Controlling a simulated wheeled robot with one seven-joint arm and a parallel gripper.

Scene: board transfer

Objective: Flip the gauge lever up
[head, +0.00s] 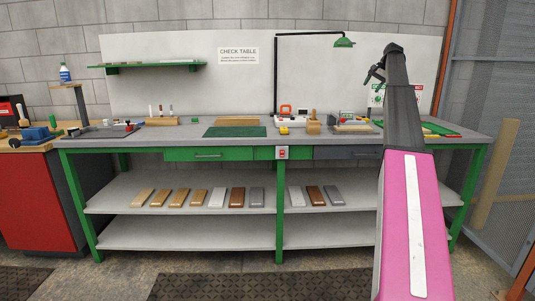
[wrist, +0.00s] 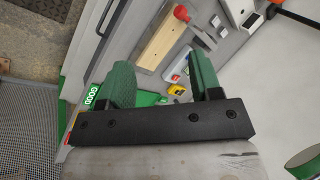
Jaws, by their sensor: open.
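The gauge (head: 352,125) is a low fixture on the right part of the bench. In the wrist view a pale wooden board (wrist: 160,43) lies there, with a red round knob (wrist: 181,13) by its end that looks like the lever's knob. Whether the lever is up or down is hard to tell. My gripper (head: 375,75) is raised above the right side of the bench, apart from the gauge. In the wrist view its two green fingers (wrist: 162,60) are spread with nothing held between them.
A green tray (wrist: 92,96) marked GOOD and a yellow item (wrist: 177,90) are near the fingers in the wrist view. A green lamp (head: 344,43) hangs above. A green mat (head: 234,132) lies mid-bench.

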